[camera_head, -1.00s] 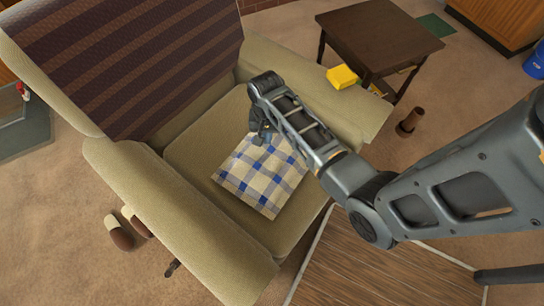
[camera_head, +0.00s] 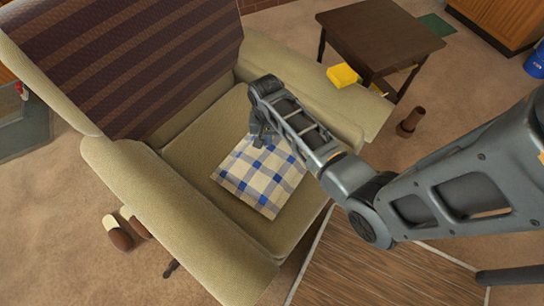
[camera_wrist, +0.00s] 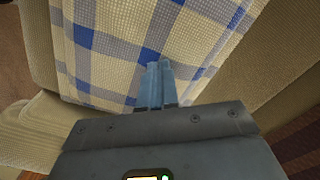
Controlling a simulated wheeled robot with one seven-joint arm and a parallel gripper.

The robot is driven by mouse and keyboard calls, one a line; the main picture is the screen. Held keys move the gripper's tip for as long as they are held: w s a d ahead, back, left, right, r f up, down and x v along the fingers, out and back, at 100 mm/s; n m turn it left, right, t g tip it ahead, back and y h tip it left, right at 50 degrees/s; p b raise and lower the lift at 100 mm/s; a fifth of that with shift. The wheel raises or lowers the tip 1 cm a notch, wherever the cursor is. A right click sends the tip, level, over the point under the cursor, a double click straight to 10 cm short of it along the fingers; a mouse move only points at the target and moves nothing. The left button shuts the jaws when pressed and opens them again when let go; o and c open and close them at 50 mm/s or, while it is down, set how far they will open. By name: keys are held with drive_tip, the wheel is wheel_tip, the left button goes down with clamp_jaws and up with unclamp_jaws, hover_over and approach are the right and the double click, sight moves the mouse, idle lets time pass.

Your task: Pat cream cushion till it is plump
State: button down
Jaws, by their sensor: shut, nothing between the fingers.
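The cream cushion with blue checks (camera_head: 258,178) lies flat on the seat of the armchair (camera_head: 190,145). In the wrist view the cushion (camera_wrist: 115,50) fills much of the upper picture. My gripper (camera_head: 262,138) is over the cushion's back edge, pointing down. In the wrist view its fingertips (camera_wrist: 158,70) are together with nothing between them, right over the cushion's cloth. I cannot tell whether they touch it. My arm hides the cushion's back right corner.
The armchair's padded arms (camera_head: 175,215) rise on both sides of the seat, and its striped back (camera_head: 130,60) stands behind. A dark side table (camera_head: 380,38) with a yellow object (camera_head: 342,76) beside it stands at the back right. A brown cup-like object (camera_head: 410,122) is on the carpet.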

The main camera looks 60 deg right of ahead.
drive_tip(key=shift+r+p, duration=1.85)
drive_tip(key=shift+p, duration=0.3)
drive_tip(key=shift+f, duration=0.2)
drive_tip(key=shift+f+b, duration=1.25)
drive_tip(key=shift+f, duration=0.45)
drive_tip(key=shift+r, duration=0.15)
wheel_tip(320, 180, up, 4)
drive_tip(key=p, duration=0.4)
drive_tip(key=shift+f, duration=0.35)
drive_tip(key=shift+f, duration=0.1)
